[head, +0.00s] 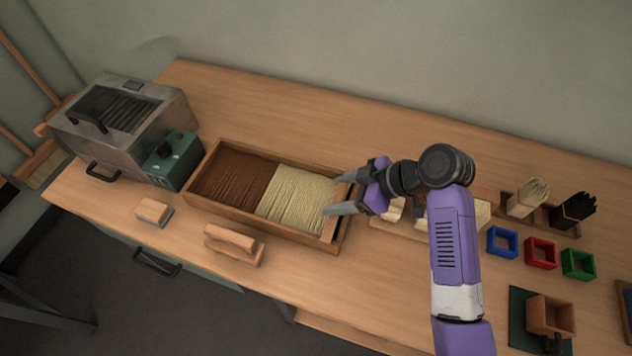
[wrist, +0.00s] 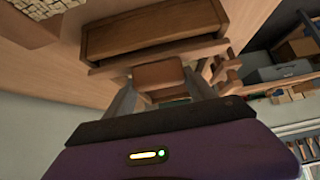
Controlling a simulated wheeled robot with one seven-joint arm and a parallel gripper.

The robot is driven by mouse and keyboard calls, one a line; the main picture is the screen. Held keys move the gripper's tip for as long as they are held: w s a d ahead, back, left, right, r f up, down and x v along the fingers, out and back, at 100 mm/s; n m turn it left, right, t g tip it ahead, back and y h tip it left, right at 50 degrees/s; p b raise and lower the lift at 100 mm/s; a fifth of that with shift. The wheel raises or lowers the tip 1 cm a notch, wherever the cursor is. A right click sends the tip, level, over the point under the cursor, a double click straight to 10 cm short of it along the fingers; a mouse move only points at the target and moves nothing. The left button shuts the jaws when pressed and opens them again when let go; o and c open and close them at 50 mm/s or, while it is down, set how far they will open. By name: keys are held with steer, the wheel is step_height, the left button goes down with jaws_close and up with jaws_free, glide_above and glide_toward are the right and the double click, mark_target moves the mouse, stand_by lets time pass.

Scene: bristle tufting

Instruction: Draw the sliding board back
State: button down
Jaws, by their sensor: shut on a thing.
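The long wooden tray (head: 275,234) lies on the bench with dark brown bristles (head: 232,180) on its left and pale bristles (head: 295,197) to their right. The sliding board (head: 330,228) stands across the tray's right end, against the pale bristles. My gripper (head: 334,195) is over that end, its fingers either side of the board's upper part, which they partly hide. In the wrist view, a brown wooden block (wrist: 158,75), seemingly the board's grip, sits between the fingers of my gripper (wrist: 160,88). My gripper is shut on it.
A metal machine with a green control box (head: 174,158) stands left of the tray. Wooden blocks (head: 234,244) lie in front. To the right are blue (head: 502,242), red (head: 540,252) and green (head: 578,263) frames and upright bristle bundles (head: 527,198). The bench behind the tray is clear.

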steer(key=shift+s+d, duration=0.1)
steer(key=shift+d, duration=0.25)
steer(key=shift+c, duration=1.6)
jaws_free()
steer(key=shift+d+r, duration=0.1)
steer(key=v, duration=0.7)
steer(key=shift+d+r+b, duration=0.15)
steer(key=shift+d+b, duration=0.05)
steer(key=shift+b, duration=0.2)
steer(key=shift+s, duration=0.1)
